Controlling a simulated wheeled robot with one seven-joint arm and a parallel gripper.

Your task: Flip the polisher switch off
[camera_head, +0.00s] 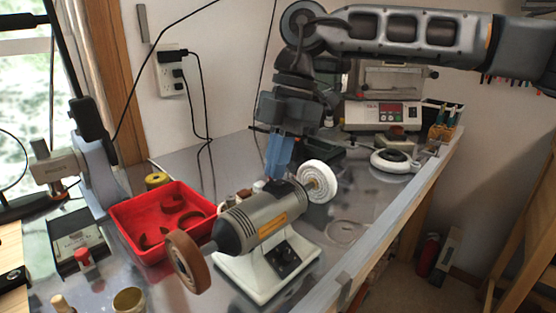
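The polisher (254,218) stands on the metal bench, a grey motor with an orange label on a white base. It has a brown wheel (186,261) at its near left end and a white buffing wheel (317,181) at its far right end. A dark switch panel (287,257) is on the front of the base; the switch position is too small to tell. My gripper (277,172) points down just behind the polisher's motor, with its blue fingers near the motor's top right. Its tips are partly hidden, and I cannot tell whether they touch or are apart.
A red tray (163,206) with dark curved pieces sits left of the polisher. A scale-like device with a red display (384,110) stands at the back right. A white round-topped device (395,161) is near the right edge. Bench space right of the polisher is mostly clear.

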